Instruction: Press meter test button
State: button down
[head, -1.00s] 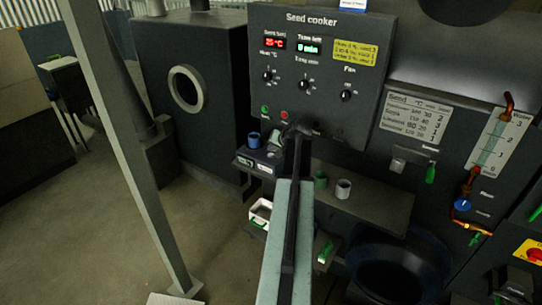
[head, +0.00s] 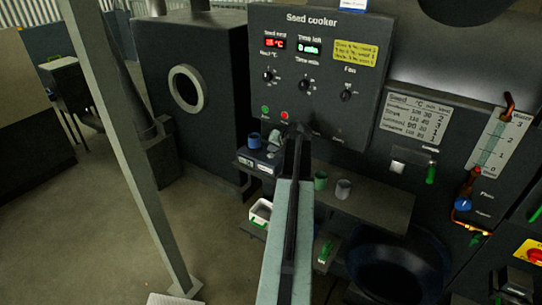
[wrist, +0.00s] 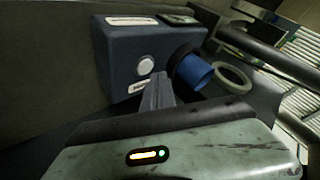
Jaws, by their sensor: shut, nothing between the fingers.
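The meter is a dark blue box (wrist: 125,45) in the wrist view, with a round white button (wrist: 146,65) on its face and a label strip above it. In the head view the fingertips are hard to make out against the dark panel.
A green cup (head: 320,181) and a grey cup (head: 343,188) stand farther right on the shelf (head: 380,205). The Seed cooker panel (head: 315,70) rises behind. A slanted grey post (head: 125,150) stands left.

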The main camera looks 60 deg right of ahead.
aim_at(273, 156)
dwell(0.4)
jog(key=shift+f+b, duration=0.45)
jog(key=shift+f+b, duration=0.4)
jog(key=shift+b, duration=0.05)
dwell(0.4)
dwell(0.4)
jog(key=shift+r+p, duration=0.85)
jog(key=shift+p, duration=0.05)
jog(key=shift+r, duration=0.1)
notch_tip(273, 156, up, 5)
jog(key=p, duration=0.5)
